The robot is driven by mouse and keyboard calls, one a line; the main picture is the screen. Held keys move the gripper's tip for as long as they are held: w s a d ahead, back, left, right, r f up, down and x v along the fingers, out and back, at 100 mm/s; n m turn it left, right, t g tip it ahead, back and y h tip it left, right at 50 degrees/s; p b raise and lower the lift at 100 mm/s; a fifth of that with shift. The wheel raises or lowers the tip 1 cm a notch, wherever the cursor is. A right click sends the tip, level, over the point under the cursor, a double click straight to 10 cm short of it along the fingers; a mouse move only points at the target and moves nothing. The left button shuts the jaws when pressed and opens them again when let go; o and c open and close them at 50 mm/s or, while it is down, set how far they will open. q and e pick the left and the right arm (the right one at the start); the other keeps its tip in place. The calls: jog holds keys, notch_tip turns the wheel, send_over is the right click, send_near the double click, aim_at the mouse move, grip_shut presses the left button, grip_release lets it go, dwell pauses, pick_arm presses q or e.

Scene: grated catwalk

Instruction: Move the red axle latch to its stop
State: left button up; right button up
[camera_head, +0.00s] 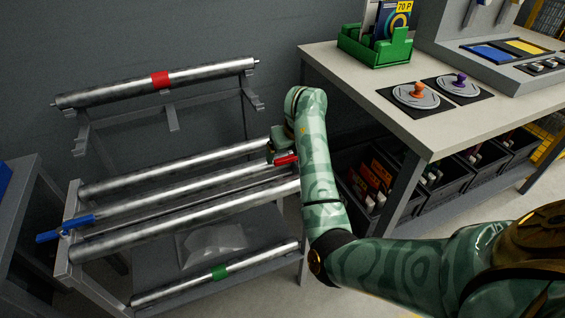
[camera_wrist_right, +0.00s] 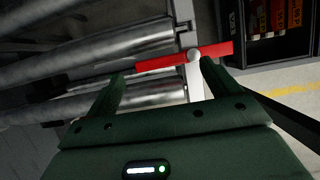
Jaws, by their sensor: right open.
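The red axle latch (camera_head: 286,159) is at the right end of the roller rack, partly hidden by my right arm. In the right wrist view, the red latch (camera_wrist_right: 170,62) is a red bar on a pale round pivot, slightly tilted, its right end higher. My right gripper (camera_head: 279,144) is at the latch. In the wrist view its two green fingers (camera_wrist_right: 162,74) are apart, with the left part of the red bar just ahead of and across the gap; I cannot tell whether they touch. My left gripper is not in view.
A blue latch (camera_head: 66,228) is at the rack's left end. Metal rollers (camera_head: 170,190) fill the rack; the top one has a red band, the low one a green band. A workbench (camera_head: 340,60) with a green box (camera_head: 375,48) and dark bins (camera_head: 440,190) stands right.

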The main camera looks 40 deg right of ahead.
jog(key=shift+b+x, duration=0.55)
jog(key=shift+x, duration=0.85)
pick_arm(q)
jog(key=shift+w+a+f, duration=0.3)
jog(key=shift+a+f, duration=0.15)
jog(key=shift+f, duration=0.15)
pick_arm(e)
jog(key=shift+r, duration=0.1)
